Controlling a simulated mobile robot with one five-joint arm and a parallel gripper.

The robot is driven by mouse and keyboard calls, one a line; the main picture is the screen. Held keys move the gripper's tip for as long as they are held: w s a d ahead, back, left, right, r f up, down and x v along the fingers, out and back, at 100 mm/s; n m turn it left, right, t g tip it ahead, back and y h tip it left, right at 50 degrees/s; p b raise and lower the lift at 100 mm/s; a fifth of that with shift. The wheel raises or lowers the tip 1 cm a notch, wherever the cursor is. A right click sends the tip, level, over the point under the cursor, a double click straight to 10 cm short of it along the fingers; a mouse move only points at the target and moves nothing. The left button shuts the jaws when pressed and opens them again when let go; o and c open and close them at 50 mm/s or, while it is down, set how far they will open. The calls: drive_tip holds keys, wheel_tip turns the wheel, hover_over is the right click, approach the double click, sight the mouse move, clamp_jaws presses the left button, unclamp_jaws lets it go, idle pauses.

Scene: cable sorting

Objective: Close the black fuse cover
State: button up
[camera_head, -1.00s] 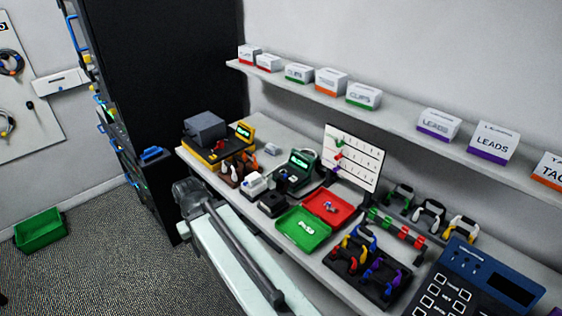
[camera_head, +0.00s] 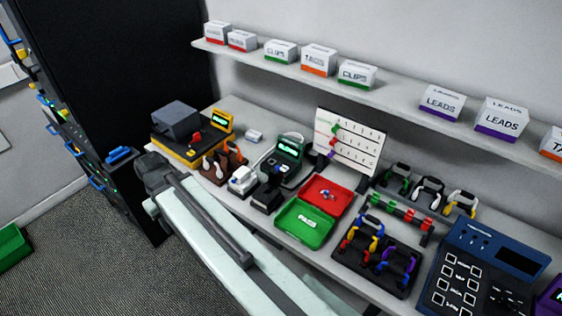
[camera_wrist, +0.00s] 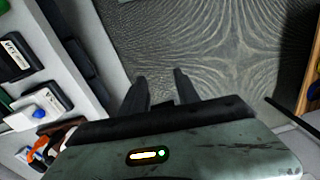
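In the head view a small black box (camera_head: 266,200), likely the fuse holder, sits near the desk's front edge, left of the green tray. A dark upright part (camera_head: 275,178) stands behind it and may be its raised cover; it is too small to be sure. A white box (camera_head: 243,180) stands to its left. In the wrist view my gripper (camera_wrist: 160,92) is open and empty, its two dark fingers apart over the carpet, off the desk's edge. Dark-topped boxes (camera_wrist: 15,56) stand on the desk at the left of that view, away from the fingers.
A green PASS tray (camera_head: 302,224) and a red tray (camera_head: 325,197) lie right of the black box. A green meter (camera_head: 285,150) stands behind it. A yellow-based device (camera_head: 185,142) is at the desk's left end. A shelf (camera_head: 385,84) with boxes hangs above.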

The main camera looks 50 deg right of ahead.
drive_tip(key=s+d+r+t+y+p, duration=0.1)
drive_tip(key=d+r+p, duration=0.15)
drive_tip(key=d, duration=0.75)
drive_tip(key=d+r+y+p, duration=0.1)
drive_tip(key=d+r, duration=0.2)
drive_tip(key=d, duration=0.7)
drive_tip(key=t+p, duration=0.3)
drive_tip(key=p, duration=0.1)
approach(278, 167)
drive_tip(key=shift+y, duration=0.4)
drive_tip(key=b+x, duration=0.5)
drive_tip(key=d+b+x, duration=0.1)
drive_tip(key=b+x, duration=0.1)
drive_tip(key=x, duration=0.1)
drive_tip(key=shift+s+f+b, duration=0.1)
drive_tip(key=shift+f+b, duration=0.05)
drive_tip(key=shift+b, duration=0.25)
clamp_jaws()
